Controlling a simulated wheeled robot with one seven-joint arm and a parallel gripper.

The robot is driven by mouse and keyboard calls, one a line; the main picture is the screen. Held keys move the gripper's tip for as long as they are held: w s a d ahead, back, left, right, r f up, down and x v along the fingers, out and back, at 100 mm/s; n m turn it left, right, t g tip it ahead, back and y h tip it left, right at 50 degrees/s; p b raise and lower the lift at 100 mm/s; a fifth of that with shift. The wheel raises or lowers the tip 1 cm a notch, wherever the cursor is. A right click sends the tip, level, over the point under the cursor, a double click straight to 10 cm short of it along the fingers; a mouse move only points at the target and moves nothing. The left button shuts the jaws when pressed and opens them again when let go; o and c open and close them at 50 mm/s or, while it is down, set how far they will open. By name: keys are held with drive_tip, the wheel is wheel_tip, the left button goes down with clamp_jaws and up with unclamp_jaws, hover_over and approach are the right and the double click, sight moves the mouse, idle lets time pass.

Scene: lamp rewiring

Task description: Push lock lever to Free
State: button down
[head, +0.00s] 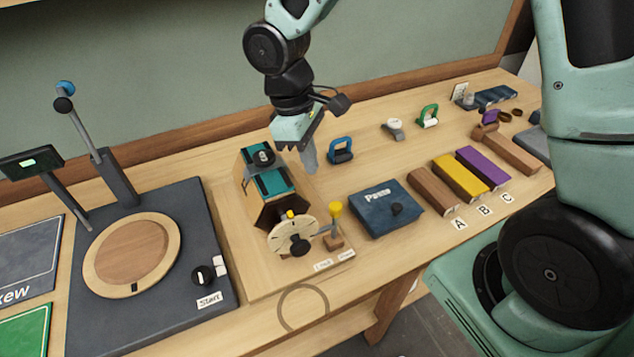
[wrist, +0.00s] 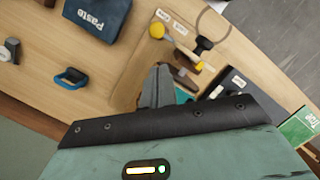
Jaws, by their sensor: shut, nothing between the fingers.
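The lock lever (head: 335,209) has a yellow knob and stands on a small wooden block at the right front of the lamp fixture (head: 268,190), beside its round pale dial (head: 293,236). Two small white labels (head: 322,266) lie on the fixture's board in front of it; their words are too small to read surely. My gripper (head: 310,165) is shut and empty. It hangs above and behind the lever, just right of the fixture's teal top, apart from the lever. In the wrist view its fingers (wrist: 156,88) point toward the board, with the labels (wrist: 163,16) beyond them.
A blue Paste box (head: 385,208) stands right of the lever. A blue-handled object (head: 341,150) stands behind that box. Brown, yellow and purple blocks (head: 460,178) lie farther right. A dark turntable base (head: 150,265) fills the left. The table strip in front is clear.

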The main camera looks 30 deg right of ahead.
drive_tip(key=p, duration=0.2)
hover_over(335, 222)
drive_tip(key=w+a, duration=0.2)
drive_tip(key=w, duration=0.1)
drive_tip(key=w+a+x, duration=0.1)
drive_tip(key=w+x, duration=0.1)
drive_tip(key=x, duration=0.7)
drive_tip(key=shift+s+a+f, duration=0.15)
drive_tip(key=shift+s+f, duration=0.05)
drive_tip(key=shift+f, duration=0.1)
